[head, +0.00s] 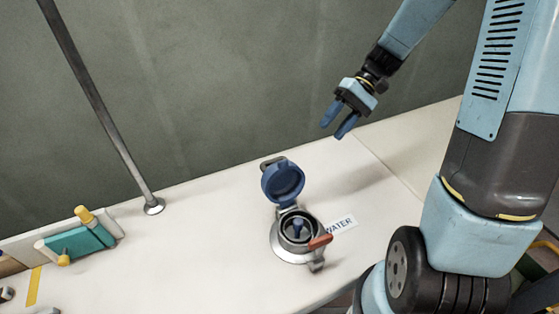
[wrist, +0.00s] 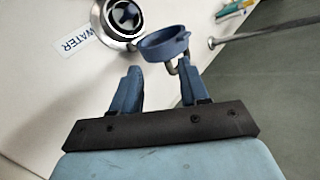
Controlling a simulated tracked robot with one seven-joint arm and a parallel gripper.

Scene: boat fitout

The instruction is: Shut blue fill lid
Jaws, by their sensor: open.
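The blue fill lid (head: 284,181) stands raised on its hinge behind the round metal fill fitting (head: 290,247) on the white deck. The fitting's mouth is uncovered, with a dark blue piece inside it. My gripper (head: 337,128) is open and empty, in the air above the deck, up and to the right of the lid. In the wrist view the lid (wrist: 164,44) shows beyond the fingertips of my gripper (wrist: 161,78), apart from them as far as I can tell. The fitting (wrist: 122,18) shows to the lid's left.
A red-handled lever (head: 320,242) sits at the fitting's right side, near a WATER label (head: 340,225). A metal pole (head: 107,115) rises from the deck at left. A teal block with yellow parts (head: 80,240) lies farther left. A grey wall stands behind.

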